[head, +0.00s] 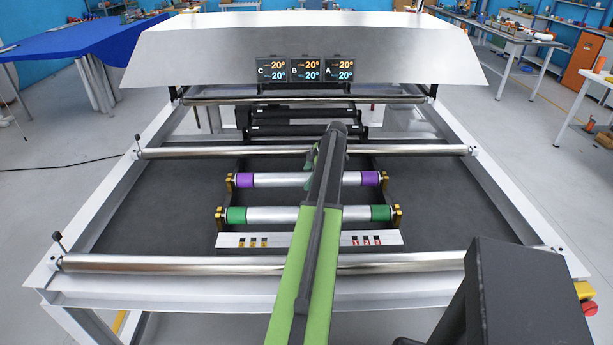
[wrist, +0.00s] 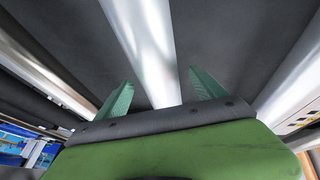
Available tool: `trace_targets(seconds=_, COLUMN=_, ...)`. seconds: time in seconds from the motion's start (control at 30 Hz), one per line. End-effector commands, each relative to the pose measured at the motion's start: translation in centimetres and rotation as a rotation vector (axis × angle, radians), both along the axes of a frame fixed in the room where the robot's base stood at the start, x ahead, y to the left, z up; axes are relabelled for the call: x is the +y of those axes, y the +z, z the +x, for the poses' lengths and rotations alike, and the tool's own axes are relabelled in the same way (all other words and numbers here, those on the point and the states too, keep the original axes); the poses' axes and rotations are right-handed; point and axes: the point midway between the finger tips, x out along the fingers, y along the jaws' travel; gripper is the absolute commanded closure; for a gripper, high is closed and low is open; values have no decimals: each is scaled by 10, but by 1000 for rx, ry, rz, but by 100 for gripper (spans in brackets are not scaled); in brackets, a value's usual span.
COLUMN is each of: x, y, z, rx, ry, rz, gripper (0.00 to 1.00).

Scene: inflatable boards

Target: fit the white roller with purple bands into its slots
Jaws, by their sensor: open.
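The white roller with purple bands (head: 275,180) lies crosswise in the head view, with its ends at the gold brackets on both sides. I cannot tell how its ends sit in the slots. My arm hides part of its right half. My gripper (head: 322,150) reaches over the frame near this roller, mostly hidden behind my arm. In the wrist view my gripper (wrist: 160,85) is open, with its two green fingers apart. The plain white middle of a roller (wrist: 146,35), seemingly the purple-banded one, runs between them. I see no contact.
A white roller with green bands (head: 270,215) lies parallel in front, behind a pale panel (head: 280,240) with yellow and red marks. Chrome bars (head: 230,152) cross the frame behind and in front (head: 160,263). Black rollers (head: 305,130) sit farther back, under the hood (head: 310,50).

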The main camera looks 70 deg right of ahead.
Motion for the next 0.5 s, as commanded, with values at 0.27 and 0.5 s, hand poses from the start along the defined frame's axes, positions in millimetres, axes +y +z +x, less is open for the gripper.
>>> trace_targets(seconds=0.27, x=2, y=73, z=-29, rx=0, ry=-2, rz=1, gripper=20)
trace_targets(seconds=0.5, x=4, y=124, z=-54, rx=-1, ry=-2, rz=1, gripper=20)
